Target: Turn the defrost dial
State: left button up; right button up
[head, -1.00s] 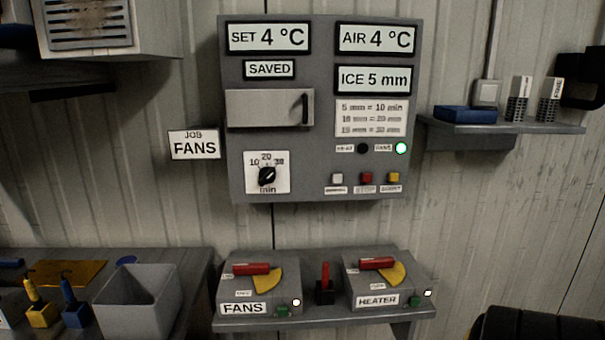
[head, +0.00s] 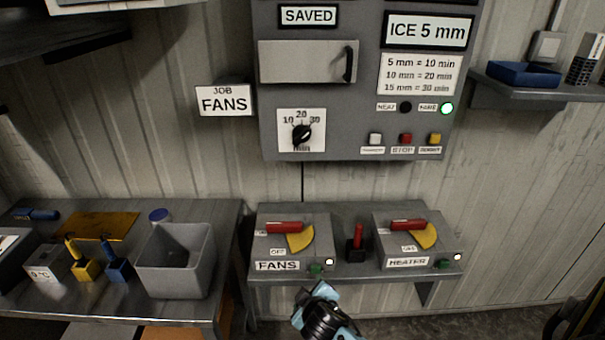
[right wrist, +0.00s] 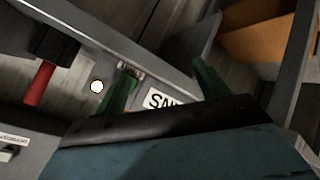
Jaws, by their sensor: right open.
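The defrost dial (head: 302,134) is a black knob on a white plate marked 10, 20, 30 and min, at the lower left of the grey control panel (head: 345,140). The panel's ICE display (head: 428,31) reads 5 mm. A chart (head: 418,75) gives 5 mm = 10 min, 10 mm = 20 min, 15 mm = 30 min. My right gripper (right wrist: 163,85) is open and empty in the right wrist view, near the FANS switch box. My right wrist shows at the bottom of the head view, well below the dial. My left gripper is not in view.
The FANS box (head: 278,247) and HEATER box (head: 398,245), both with red handles, stand on a shelf below the panel. A JOB FANS sign (head: 224,101) is left of the panel. A grey bin (head: 177,278) stands on the left bench. The wall between panel and boxes is clear.

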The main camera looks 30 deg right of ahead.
jog(key=w+d+r+t+h, duration=0.1)
jog(key=w+r, duration=0.1)
jog(key=r, duration=0.4)
jog(key=w+r+t+h+p, duration=0.1)
jog(key=w+r, duration=0.1)
jog(key=r, duration=0.4)
jog(key=w+d+r+t, duration=0.1)
jog(key=w+r, duration=0.2)
jog(key=r, duration=0.2)
jog(key=m+t+h+p, duration=0.1)
jog(key=m+t+h, duration=0.1)
jog(key=t+h, duration=0.1)
send_near(302, 139)
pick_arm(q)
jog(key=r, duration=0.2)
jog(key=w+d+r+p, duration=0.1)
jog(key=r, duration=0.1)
pick_arm(e)
jog(key=x, duration=0.8)
jog(key=shift+w+d, duration=0.1)
jog(key=shift+w, duration=0.2)
jog(key=shift+c, duration=0.4)
jog(key=c, duration=0.9)
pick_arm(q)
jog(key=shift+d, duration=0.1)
pick_arm(e)
jog(key=shift+n, duration=0.3)
